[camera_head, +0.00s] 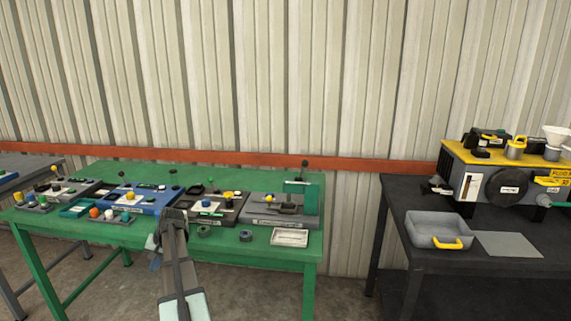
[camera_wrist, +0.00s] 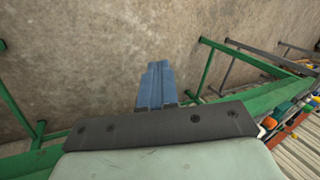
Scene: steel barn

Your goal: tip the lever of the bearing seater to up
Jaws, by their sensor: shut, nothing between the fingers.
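Several machine units stand in a row on the green table (camera_head: 270,256). Their labels are too small to read, so I cannot tell for sure which is the bearing seater. The rightmost grey unit (camera_head: 258,213) has a green upright block (camera_head: 301,196) and a thin lever with a dark knob (camera_head: 304,164) standing up behind it. A blue unit (camera_head: 150,197) and a dark unit (camera_head: 203,212) are to its left. My gripper (camera_head: 154,265) is at the table's front edge, away from the levers. Its blue fingers (camera_wrist: 156,85) are shut and empty, above the floor in the wrist view.
A pale tray (camera_head: 290,237) and small dark rings (camera_head: 246,236) lie near the table's front. A black table (camera_head: 450,262) at right carries a grey bin (camera_head: 436,229) and a yellow-topped machine (camera_head: 500,175). A gap separates the tables. A corrugated wall is behind.

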